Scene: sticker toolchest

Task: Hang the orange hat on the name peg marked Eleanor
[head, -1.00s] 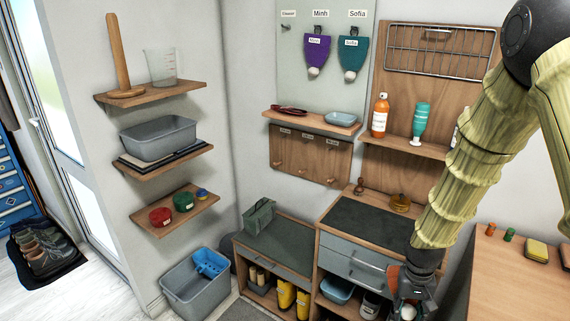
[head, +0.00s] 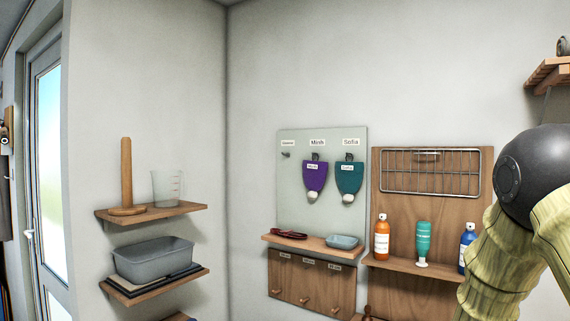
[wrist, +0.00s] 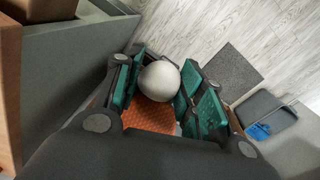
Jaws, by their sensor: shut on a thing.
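In the wrist view my gripper (wrist: 162,90) is shut on the orange hat (wrist: 150,116), whose pale round bobble (wrist: 159,81) shows between the fingers. In the head view only part of my arm shows at the right, and the gripper is out of frame. A pale board on the wall carries three name labels. The left label (head: 288,142) is too small to read surely, and the peg (head: 286,155) under it is empty. A purple hat (head: 315,176) hangs under Minh and a teal hat (head: 349,177) under Sofia.
Below the board, a wooden shelf (head: 270,238) holds dark red glasses and a blue-grey dish (head: 343,241). A lower wooden rack (head: 345,290) has small pegs. A wire basket (head: 430,172) and bottles are to the right. Shelves with a grey tub (head: 153,258) stand left.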

